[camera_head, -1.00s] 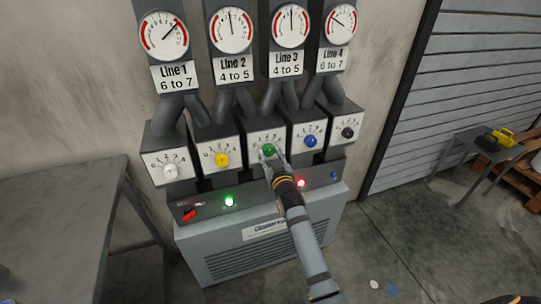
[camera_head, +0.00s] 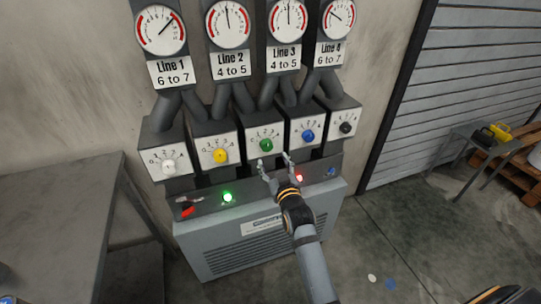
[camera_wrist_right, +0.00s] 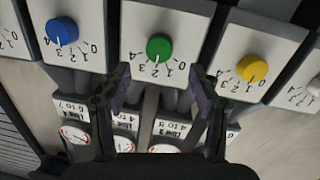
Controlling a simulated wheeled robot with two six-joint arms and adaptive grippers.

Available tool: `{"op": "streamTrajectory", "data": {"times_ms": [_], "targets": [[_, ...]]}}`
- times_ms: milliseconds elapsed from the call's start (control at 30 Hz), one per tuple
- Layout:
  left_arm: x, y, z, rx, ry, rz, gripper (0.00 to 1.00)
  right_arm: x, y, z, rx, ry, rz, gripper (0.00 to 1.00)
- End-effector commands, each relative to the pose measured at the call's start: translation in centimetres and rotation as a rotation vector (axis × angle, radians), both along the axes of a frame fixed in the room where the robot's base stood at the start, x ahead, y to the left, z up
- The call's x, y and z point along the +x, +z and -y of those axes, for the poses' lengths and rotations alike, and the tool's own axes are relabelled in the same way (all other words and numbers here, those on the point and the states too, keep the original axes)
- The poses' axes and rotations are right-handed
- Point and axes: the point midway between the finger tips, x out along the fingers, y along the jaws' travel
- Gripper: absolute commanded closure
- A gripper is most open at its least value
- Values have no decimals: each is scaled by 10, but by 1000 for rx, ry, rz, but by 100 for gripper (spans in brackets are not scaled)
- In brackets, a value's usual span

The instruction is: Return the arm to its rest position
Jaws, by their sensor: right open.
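My right gripper (camera_head: 273,162) is open and empty in front of the panel, below and apart from the green knob (camera_head: 266,145). In the right wrist view its two fingers (camera_wrist_right: 158,90) are spread wide, with the green knob (camera_wrist_right: 159,47) beyond them and between them in the picture. The white knob (camera_head: 168,168), yellow knob (camera_head: 220,156), blue knob (camera_head: 308,136) and black knob (camera_head: 345,128) sit on their own dial boxes. My left gripper is not in view.
Gauges for Line 1 (camera_head: 160,30) to Line 4 (camera_head: 336,19) stand above the knobs. The console ledge carries a red switch (camera_head: 188,211), a lit green lamp (camera_head: 228,197) and a lit red lamp (camera_head: 299,178). A grey table (camera_head: 60,215) stands left. Floor at right is mostly clear.

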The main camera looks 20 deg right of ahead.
Motion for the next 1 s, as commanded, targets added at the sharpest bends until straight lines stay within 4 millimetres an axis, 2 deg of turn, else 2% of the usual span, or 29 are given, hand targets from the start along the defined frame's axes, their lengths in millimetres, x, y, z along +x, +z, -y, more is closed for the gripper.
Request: {"op": "streamTrajectory", "data": {"times_ms": [100,500,567,600,667,767,800,867,900,967,1000], "targets": [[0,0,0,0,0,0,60,-7,1,0,0,0,1,38],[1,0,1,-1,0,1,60,-7,1,0,-1,0,1,38],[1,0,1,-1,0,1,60,-7,-5,-1,0,2,-11,38],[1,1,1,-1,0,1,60,-7,-15,-2,1,6,-29,38],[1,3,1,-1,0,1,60,-8,-42,-4,2,15,-79,38],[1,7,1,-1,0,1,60,-18,-116,-9,11,36,-218,38],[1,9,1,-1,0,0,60,-27,-151,-11,16,43,-284,38],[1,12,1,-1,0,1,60,-45,-202,-10,25,51,-384,38],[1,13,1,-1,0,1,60,-60,-235,-10,29,53,-449,38],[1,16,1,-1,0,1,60,-86,-282,-6,35,54,-545,38],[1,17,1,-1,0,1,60,-107,-312,-4,40,53,-610,38]]}}
